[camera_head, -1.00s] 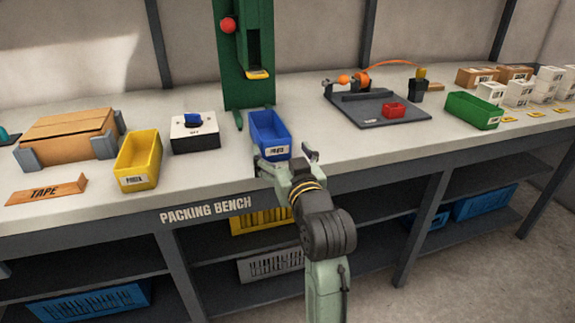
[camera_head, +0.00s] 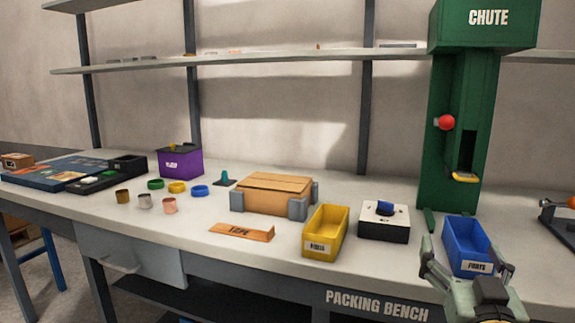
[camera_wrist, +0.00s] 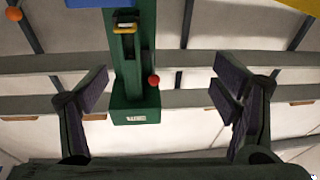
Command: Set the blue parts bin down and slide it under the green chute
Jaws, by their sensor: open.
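The blue parts bin (camera_head: 467,243), with a white label on its front, sits upright on the bench before the green chute (camera_head: 447,155). The chute's yellow-lipped mouth (camera_head: 465,176) is above and behind the bin; I cannot tell whether the bin reaches under it. My gripper (camera_head: 468,262) is open at the bin's near end, a finger toward each front corner; contact is unclear. In the wrist view, my open fingers (camera_wrist: 160,90) have nothing between them, the chute (camera_wrist: 136,100) appears upside down beyond, and a blue edge (camera_wrist: 98,3) shows at the top.
A black-and-white box with a blue knob (camera_head: 384,222) and a yellow bin (camera_head: 326,232) stand left of the chute. A dark fixture (camera_head: 560,228) is at the right edge.

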